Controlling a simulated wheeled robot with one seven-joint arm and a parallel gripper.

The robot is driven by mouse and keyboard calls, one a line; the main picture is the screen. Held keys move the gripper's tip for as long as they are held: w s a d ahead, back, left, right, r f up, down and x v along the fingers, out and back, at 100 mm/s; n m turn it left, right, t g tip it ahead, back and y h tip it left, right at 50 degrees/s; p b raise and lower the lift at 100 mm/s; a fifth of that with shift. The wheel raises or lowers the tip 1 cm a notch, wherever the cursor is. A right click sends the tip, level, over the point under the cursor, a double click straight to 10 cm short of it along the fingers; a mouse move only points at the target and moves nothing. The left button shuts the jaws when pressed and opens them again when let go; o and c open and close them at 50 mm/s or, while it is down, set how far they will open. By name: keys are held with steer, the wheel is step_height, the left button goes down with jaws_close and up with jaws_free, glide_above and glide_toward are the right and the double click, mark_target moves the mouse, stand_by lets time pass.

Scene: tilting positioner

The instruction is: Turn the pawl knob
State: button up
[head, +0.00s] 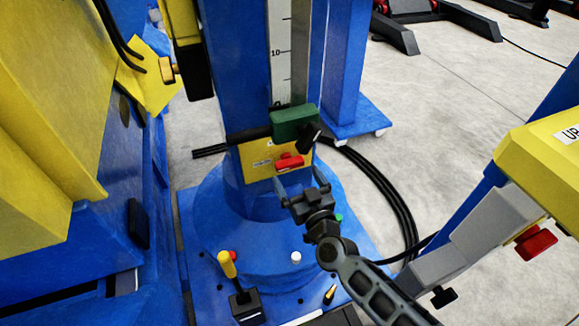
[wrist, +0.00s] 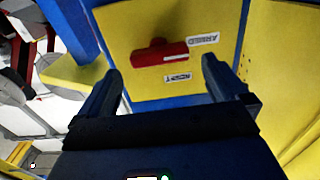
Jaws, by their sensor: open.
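The red pawl knob (head: 289,162) is on a yellow plate (head: 256,166) low on the blue column. In the wrist view the red knob (wrist: 160,53) lies roughly crosswise on the plate, with two small white labels beside it that appear upside down. My gripper (head: 300,181) is open and empty, just in front of the plate and below the knob in the head view. In the wrist view the fingers of my gripper (wrist: 161,68) stand apart on either side of the knob. I see no contact between the fingers and the knob.
A yellow-handled lever (head: 228,265) and small buttons are on the blue base (head: 215,245). Black cables (head: 385,185) curve at the right. A yellow housing (head: 540,165) stands at the right edge.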

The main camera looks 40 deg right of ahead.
mark_target(291, 167)
steer(key=shift+b+x, duration=0.35)
steer(key=shift+x, duration=1.85)
steer(key=c, duration=0.9)
